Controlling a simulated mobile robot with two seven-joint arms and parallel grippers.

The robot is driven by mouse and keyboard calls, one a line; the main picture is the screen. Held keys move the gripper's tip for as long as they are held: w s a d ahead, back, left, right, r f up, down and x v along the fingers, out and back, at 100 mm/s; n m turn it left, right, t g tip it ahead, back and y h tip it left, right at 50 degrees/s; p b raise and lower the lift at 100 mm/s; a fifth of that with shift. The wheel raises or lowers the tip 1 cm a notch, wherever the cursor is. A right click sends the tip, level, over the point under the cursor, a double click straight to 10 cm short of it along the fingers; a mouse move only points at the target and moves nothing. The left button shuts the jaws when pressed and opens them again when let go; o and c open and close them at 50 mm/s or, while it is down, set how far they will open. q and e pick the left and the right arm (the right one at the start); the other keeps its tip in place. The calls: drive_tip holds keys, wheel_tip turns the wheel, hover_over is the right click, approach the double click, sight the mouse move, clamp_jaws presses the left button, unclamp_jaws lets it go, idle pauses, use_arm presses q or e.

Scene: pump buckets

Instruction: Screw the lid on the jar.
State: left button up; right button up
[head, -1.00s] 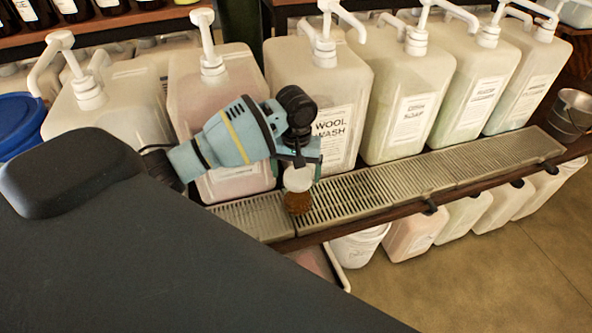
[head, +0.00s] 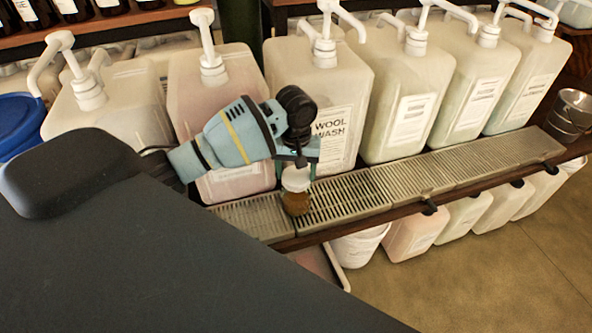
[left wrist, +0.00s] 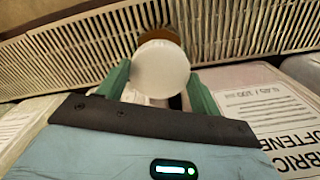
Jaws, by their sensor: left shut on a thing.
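A small amber jar (head: 296,203) stands on the slatted drip tray in the head view. A white lid (head: 296,179) sits at the top of the jar, between my left gripper's fingers. My left gripper (head: 298,172) points down over the jar and is shut on the lid. In the left wrist view the round white lid (left wrist: 160,69) lies between the two green fingers (left wrist: 160,88), with a brown edge of the jar (left wrist: 162,36) showing behind it. Whether the thread is engaged cannot be seen. My right gripper is not in view.
Large pump jugs, one labelled WOOL WASH (head: 318,90), stand in a row close behind the gripper. The slatted drip tray (head: 430,172) is clear to the right of the jar. A metal bucket (head: 568,115) stands at the far right, and a blue lid (head: 20,122) at the left.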

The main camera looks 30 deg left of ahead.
use_arm(q)
drive_tip(key=m, duration=0.7)
drive_tip(key=shift+m, duration=0.3)
drive_tip(key=m, duration=0.7)
drive_tip(key=o, duration=1.1)
